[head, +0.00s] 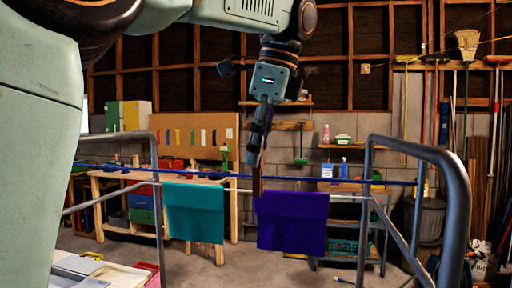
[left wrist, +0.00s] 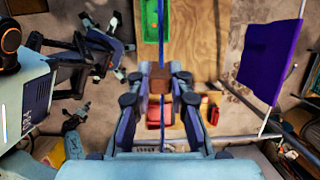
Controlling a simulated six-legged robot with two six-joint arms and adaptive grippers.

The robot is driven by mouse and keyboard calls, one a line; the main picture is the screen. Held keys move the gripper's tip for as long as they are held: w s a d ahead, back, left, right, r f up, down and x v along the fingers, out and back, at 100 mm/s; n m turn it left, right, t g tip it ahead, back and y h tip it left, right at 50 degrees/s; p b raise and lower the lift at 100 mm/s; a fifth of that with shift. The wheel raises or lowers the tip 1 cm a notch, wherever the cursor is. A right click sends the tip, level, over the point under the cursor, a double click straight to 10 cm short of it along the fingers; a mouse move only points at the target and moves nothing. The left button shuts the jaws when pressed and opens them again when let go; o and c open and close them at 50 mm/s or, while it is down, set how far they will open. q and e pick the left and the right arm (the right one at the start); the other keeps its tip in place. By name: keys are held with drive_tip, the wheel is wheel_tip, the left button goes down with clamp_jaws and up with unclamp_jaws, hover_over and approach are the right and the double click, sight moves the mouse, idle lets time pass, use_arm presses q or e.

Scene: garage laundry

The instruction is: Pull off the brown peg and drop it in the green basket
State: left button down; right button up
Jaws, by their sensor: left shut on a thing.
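My left gripper (head: 256,152) points down from above at the drying lines, and its fingers are closed on the brown peg (head: 257,186). In the left wrist view the peg (left wrist: 161,78) sits between the two fingertips (left wrist: 161,96). The purple cloth (head: 292,222) hangs just behind and right of the peg in the head view. In the left wrist view the cloth (left wrist: 268,55) is apart from the peg, to the right. A blue line runs past the peg; I cannot tell whether they touch. A green container (left wrist: 152,20) shows beyond the fingers. My right gripper is not in view.
A teal cloth (head: 195,211) hangs left of the purple one. Grey rack rails (head: 458,190) stand at the right and left. A wooden workbench (head: 110,180) with coloured bins is behind at left. A shelf unit with bottles (head: 344,168) stands behind at right.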

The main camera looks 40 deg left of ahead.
use_arm(q)
drive_tip(key=shift+p+v, duration=0.55)
drive_tip(key=shift+v, duration=0.3)
drive_tip(key=shift+a+r+p, duration=0.2)
drive_tip(key=shift+r+p, duration=0.45)
drive_tip(key=shift+s+r+p, duration=0.1)
drive_tip(key=shift+r+p, duration=1.25)
drive_tip(key=shift+f, duration=0.15)
